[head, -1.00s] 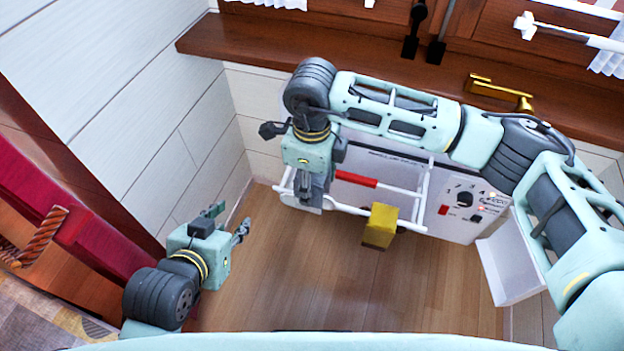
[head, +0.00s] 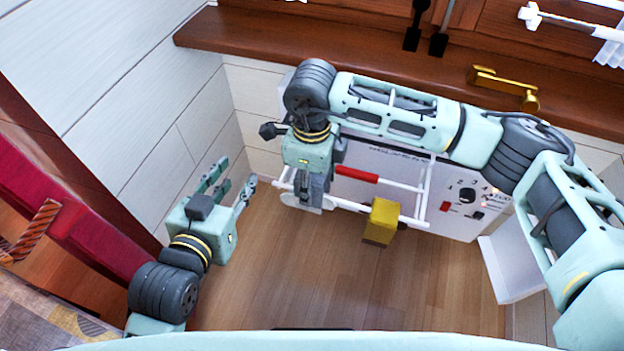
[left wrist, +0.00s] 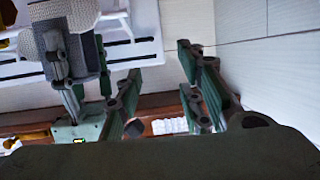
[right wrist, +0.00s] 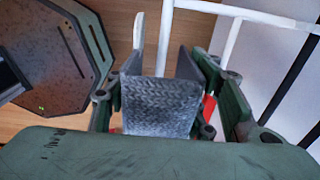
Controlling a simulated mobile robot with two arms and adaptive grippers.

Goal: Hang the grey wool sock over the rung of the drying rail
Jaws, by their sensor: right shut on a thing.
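The grey wool sock (right wrist: 160,105) is a knitted grey piece held between the fingers of my right gripper (right wrist: 165,60) in the right wrist view. It also shows as a knitted patch in the left wrist view (left wrist: 50,40). In the head view my right gripper (head: 312,200) points down at the left end of the white drying rail (head: 408,218); the sock is mostly hidden there. I cannot tell whether it touches the rung. My left gripper (head: 237,176) is open and empty, left of the rail and apart from it; its spread fingers show in the left wrist view (left wrist: 190,85).
A yellow item (head: 383,216) is on the front rung and a red one (head: 357,174) is on the bar behind. A white heater panel (head: 465,210) with knobs stands behind the rail, below a wooden sill (head: 260,48). A white shelf-like piece (head: 510,270) is at right. The wooden floor is clear.

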